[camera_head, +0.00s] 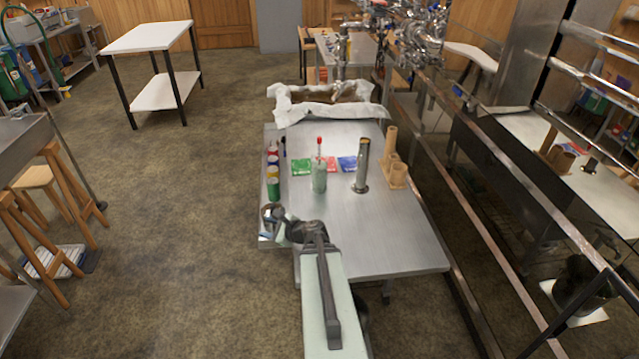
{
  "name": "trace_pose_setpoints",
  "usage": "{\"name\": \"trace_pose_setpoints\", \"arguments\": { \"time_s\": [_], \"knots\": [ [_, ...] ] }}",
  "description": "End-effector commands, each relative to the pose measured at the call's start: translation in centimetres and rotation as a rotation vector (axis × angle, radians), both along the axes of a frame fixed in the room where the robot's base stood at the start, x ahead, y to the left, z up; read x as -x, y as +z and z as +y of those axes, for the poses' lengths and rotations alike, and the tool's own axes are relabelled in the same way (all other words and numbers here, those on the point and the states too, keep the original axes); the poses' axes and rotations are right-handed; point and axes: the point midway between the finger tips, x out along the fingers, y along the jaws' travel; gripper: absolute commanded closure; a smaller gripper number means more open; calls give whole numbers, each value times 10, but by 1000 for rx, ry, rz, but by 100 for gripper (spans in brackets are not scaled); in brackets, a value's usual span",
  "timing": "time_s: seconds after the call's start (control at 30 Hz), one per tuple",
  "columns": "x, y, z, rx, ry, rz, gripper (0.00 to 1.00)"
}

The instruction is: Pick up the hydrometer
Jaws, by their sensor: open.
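A slim upright piece with a red top (319,146), which looks like the hydrometer, stands in or behind a pale greenish clear vessel (319,178) on the steel table (400,245). At this size I cannot tell whether the two are separate. A tall metal cylinder (361,168) on a round base stands upright to their right. My gripper (270,213) is at the table's left edge, nearer the camera than the vessel and to its left. It is open and apart from the red-topped piece. Its fingertips are small and hard to make out.
A column of coloured containers (273,172) lines the table's left edge, just beyond my gripper. Green (302,166) and blue (347,163) packets lie behind the vessel. Wooden cups (397,174) stand at the right. A cloth-draped tray (325,112) is at the far end. The table's near right is clear.

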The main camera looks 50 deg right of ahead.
Motion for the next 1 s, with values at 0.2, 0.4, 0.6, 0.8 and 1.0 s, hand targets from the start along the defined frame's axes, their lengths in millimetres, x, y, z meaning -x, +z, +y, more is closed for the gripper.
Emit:
{"name": "trace_pose_setpoints", "arguments": {
  "time_s": [0.2,0.4,0.6,0.8,1.0],
  "knots": [
    [31,85,-103,-178,-313,-212,56],
    [73,150,-173,-324,-518,-401,56],
    [100,182,-206,-404,-610,-507,56],
    [99,188,-215,-422,-626,-527,56],
    [77,188,-226,-420,-623,-526,56]
  ]
}}
